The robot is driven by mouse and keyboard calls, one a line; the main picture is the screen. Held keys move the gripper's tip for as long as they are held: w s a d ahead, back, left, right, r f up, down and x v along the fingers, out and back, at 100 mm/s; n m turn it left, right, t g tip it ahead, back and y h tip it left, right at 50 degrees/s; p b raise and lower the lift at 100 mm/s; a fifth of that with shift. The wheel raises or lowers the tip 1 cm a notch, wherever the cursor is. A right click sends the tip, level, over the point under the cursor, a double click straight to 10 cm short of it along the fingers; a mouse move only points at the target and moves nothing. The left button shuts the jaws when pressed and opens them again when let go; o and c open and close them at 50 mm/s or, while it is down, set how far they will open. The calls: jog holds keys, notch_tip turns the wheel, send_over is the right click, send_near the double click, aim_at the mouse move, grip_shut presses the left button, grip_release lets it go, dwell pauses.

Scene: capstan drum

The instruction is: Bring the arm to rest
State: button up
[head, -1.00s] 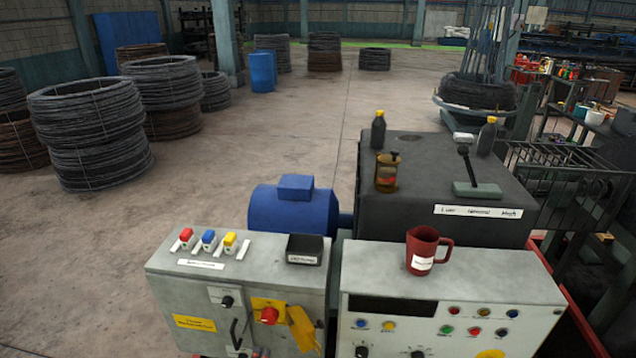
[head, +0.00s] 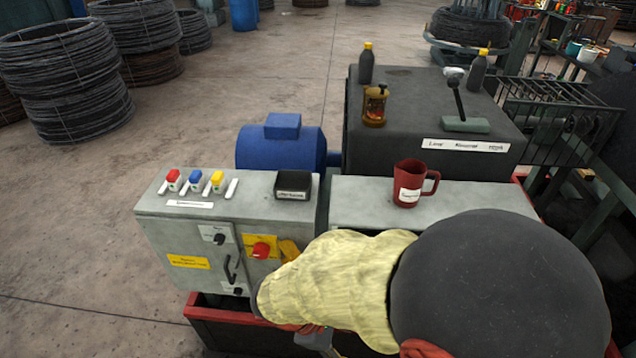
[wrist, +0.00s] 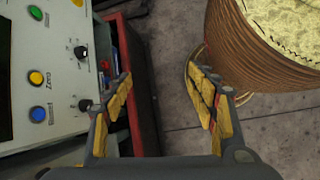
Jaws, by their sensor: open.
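My gripper (wrist: 160,100) shows in the wrist view with its two yellow-padded fingers spread wide and nothing between them. The right-hand control panel (wrist: 45,60), with buttons and knobs, lies left of the fingers in that view. In the head view my arm, partly in a yellowish sleeve, covers the lower right, and the gripper's fingers are hidden there. The arm hides the front of the right control cabinet (head: 350,205).
A red mug (head: 408,183) and a black tray (head: 293,185) stand on the cabinets. Behind are a blue motor (head: 280,150) and a dark gearbox (head: 410,110) with bottles and a lever. Wire coils (head: 65,75) stand at the left. Open floor (head: 60,240) lies left of the cabinets.

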jog(key=s+d+r+m+t+y, duration=0.1)
jog(key=d+r+m+y, duration=0.1)
jog(key=r+m, duration=0.3)
jog(key=d+r+m+t+y+b, duration=0.1)
jog(key=d+r+m+t+y, duration=0.1)
jog(key=d+r+m, duration=0.3)
jog(key=s+d+r+m+t+y+b, duration=0.1)
jog(key=d+r+m+t+y, duration=0.1)
jog(key=r, duration=0.8)
jog(key=d+m+y, duration=0.1)
jog(key=d+m, duration=0.1)
jog(key=m, duration=0.1)
jog(key=shift+s+d, duration=0.25)
jog(key=shift+s, duration=0.05)
jog(key=shift+c, duration=0.5)
jog(key=shift+c, duration=0.7)
